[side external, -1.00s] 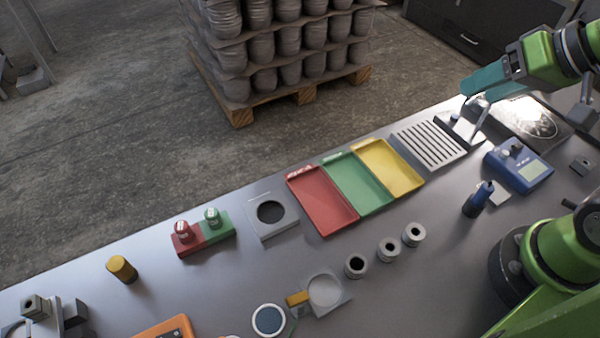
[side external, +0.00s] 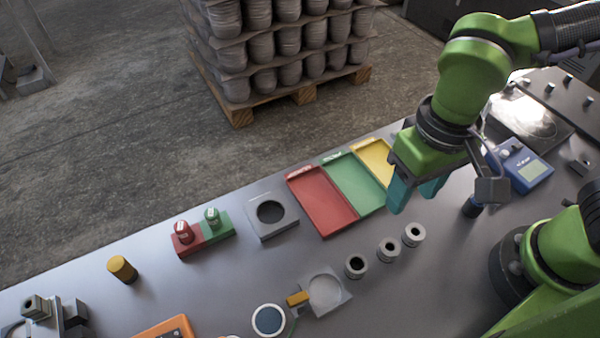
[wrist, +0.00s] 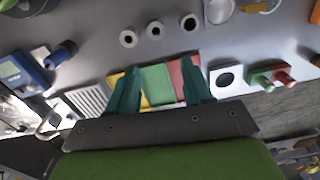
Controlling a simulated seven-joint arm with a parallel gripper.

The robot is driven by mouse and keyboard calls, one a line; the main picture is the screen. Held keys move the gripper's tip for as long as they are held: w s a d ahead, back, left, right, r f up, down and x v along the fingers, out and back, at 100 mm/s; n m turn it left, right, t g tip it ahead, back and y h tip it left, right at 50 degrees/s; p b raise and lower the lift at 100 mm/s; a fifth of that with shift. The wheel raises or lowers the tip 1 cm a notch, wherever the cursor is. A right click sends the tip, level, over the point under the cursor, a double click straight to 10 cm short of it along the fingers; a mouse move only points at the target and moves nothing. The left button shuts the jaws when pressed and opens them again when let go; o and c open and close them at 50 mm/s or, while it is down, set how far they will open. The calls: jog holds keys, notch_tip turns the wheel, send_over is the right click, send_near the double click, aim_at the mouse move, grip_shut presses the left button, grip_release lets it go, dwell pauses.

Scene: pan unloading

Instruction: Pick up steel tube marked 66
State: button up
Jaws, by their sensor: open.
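Three short grey steel tubes stand upright in a slanting row on the bench: a left tube (side external: 356,266), a middle tube (side external: 388,249) and a right tube (side external: 413,235). They also show in the wrist view as a left tube (wrist: 128,39), a middle tube (wrist: 155,29) and a right tube (wrist: 188,23). No number can be read on them, so I cannot tell which is marked 66. My gripper (side external: 414,196) has teal fingers, open and empty, above the bench on the tray side of the tubes. Its spread fingers show in the wrist view (wrist: 160,86).
Red (side external: 322,202), green (side external: 352,185) and yellow (side external: 372,158) trays lie behind the tubes, the yellow partly hidden by my gripper.

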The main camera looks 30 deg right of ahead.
jog(key=m, duration=0.1)
send_near(390, 244)
jog(key=shift+m, duration=0.3)
jog(key=f, duration=0.5)
jog(key=a+f, duration=0.1)
jog(key=f, duration=0.2)
jog(key=shift+s+f, duration=0.2)
jog(key=shift+f, duration=0.1)
jog(key=c, duration=0.9)
